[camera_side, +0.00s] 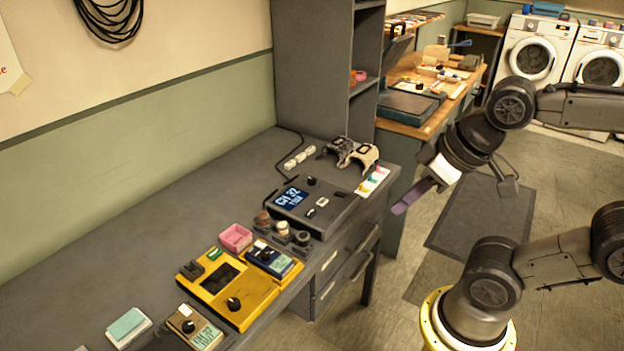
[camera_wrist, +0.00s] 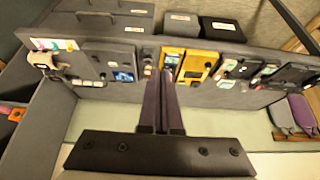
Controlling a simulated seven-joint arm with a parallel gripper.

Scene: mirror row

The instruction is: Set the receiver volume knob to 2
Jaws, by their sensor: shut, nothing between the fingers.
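The receiver is most likely the dark box (camera_side: 328,222) with a lit blue screen (camera_side: 292,197) on the grey bench. The screen's top line seems to read CH 32; its smaller lower line is too small to read surely. A small black knob (camera_side: 311,181) stands at the box's back edge; I cannot tell its setting. In the wrist view the receiver (camera_wrist: 104,58) and its screen (camera_wrist: 122,76) lie left of my fingers. My gripper (camera_side: 399,209) has purple fingers, shut and empty, in the air right of the bench, apart from the receiver. It also shows in the wrist view (camera_wrist: 160,76).
A pale game controller (camera_side: 352,153) lies behind the receiver. Small jars (camera_side: 283,229), a pink box (camera_side: 235,238), a blue device (camera_side: 274,260) and a yellow device (camera_side: 228,289) with a knob stand in front-left. A tall grey shelf (camera_side: 312,75) rises behind. The bench's left side is bare.

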